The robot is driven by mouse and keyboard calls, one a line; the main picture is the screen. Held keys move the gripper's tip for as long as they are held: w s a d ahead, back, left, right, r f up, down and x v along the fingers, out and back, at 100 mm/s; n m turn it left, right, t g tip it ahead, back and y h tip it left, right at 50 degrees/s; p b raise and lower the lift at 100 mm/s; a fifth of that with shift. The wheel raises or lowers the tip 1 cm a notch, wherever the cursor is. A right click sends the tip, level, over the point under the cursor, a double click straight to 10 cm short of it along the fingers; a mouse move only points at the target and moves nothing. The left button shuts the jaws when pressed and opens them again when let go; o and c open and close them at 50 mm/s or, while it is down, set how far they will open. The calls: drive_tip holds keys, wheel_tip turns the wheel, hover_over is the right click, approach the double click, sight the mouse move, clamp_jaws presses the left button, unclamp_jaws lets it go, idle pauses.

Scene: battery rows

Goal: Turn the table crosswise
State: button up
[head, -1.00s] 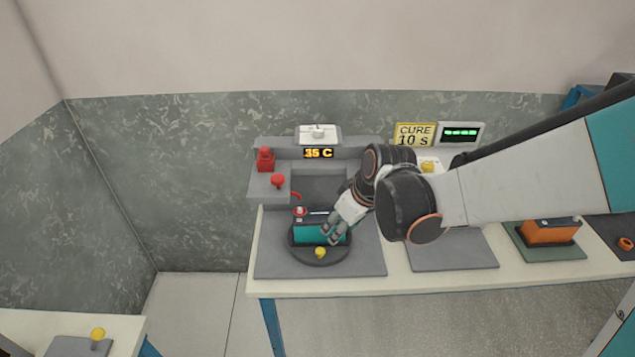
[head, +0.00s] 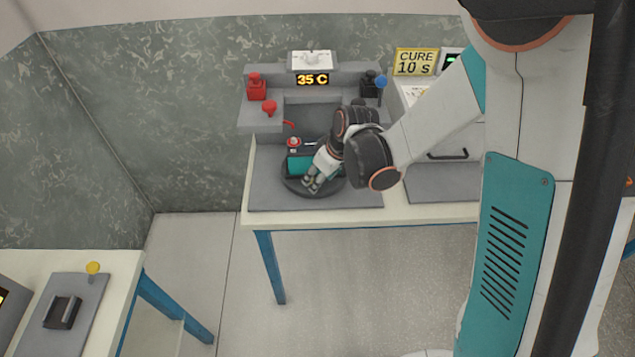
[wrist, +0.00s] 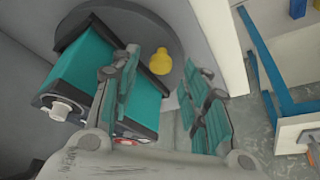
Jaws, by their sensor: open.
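The round dark turntable (head: 290,185) sits on a grey plate on the bench, and it also shows in the wrist view (wrist: 92,17). A teal battery (head: 297,164) with a red-ringed terminal lies on it, roughly left to right in the head view. A yellow knob (wrist: 160,62) stands at the turntable's edge. My gripper (head: 312,184) is open at the battery's front side and hides the knob in the head view. In the wrist view the fingers of my gripper (wrist: 166,85) are apart, with the knob showing between them; I cannot tell whether they touch it.
A grey station with a 35 C display (head: 312,79), a red button (head: 269,107) and a blue-topped lever (head: 381,82) stands behind. A drawer unit (head: 440,142) is to the right. Another bench (head: 110,275) is at lower left, with open floor between.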

drive_tip(key=shift+x, duration=1)
clamp_jaws()
drive_tip(key=shift+a, duration=0.2)
